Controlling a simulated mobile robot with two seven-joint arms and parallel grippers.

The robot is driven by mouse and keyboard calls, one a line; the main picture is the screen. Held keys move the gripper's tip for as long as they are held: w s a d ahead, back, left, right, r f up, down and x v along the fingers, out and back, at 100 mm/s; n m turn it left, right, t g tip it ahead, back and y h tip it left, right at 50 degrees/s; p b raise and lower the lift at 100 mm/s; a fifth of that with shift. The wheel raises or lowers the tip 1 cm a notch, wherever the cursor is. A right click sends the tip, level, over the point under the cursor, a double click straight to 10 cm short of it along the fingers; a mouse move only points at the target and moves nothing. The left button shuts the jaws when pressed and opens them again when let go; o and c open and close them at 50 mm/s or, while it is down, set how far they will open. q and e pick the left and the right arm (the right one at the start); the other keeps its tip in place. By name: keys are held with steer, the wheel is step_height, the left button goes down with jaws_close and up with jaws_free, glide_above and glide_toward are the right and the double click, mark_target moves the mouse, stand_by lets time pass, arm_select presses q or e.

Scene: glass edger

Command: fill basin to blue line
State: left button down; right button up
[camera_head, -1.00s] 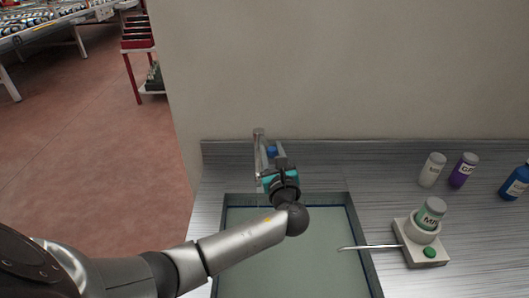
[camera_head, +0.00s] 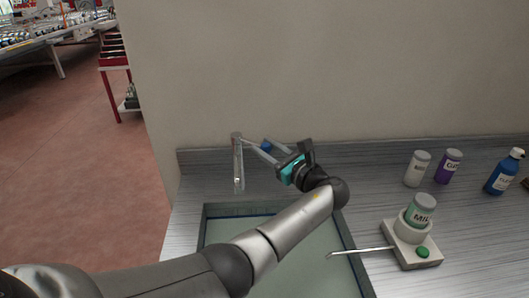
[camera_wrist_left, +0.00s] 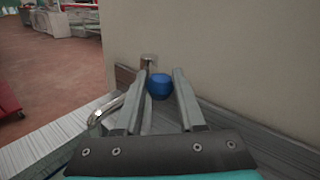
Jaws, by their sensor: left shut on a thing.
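A basin (camera_head: 206,228) with a greenish bottom or water sits in the counter. A blue line (camera_head: 348,238) runs along its inner wall. I cannot tell how high the water stands. A metal faucet (camera_head: 238,165) stands behind it, its spout over the basin's back left; it also shows in the wrist view (camera_wrist_left: 108,113). Its blue knob (camera_head: 266,146) lies between my left gripper's fingers in the wrist view (camera_wrist_left: 160,87). My left gripper (camera_head: 257,147) is shut on this knob, reaching in from the right. No stream is clearly visible. My right gripper is out of view.
A white device (camera_head: 410,245) with a green button, a cup holding a labelled bottle (camera_head: 420,212) and a thin rod reaching over the basin stands right. A white bottle (camera_head: 417,168), purple bottle (camera_head: 448,166) and blue bottle (camera_head: 503,172) stand behind. A wall closes the back.

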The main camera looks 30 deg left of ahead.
arm_select(q)
steer(key=shift+r, duration=0.15)
steer(key=c, duration=0.5)
jaws_free()
steer(key=shift+w, duration=0.1)
steer(key=v, duration=1.5)
steer(key=shift+d, duration=0.15)
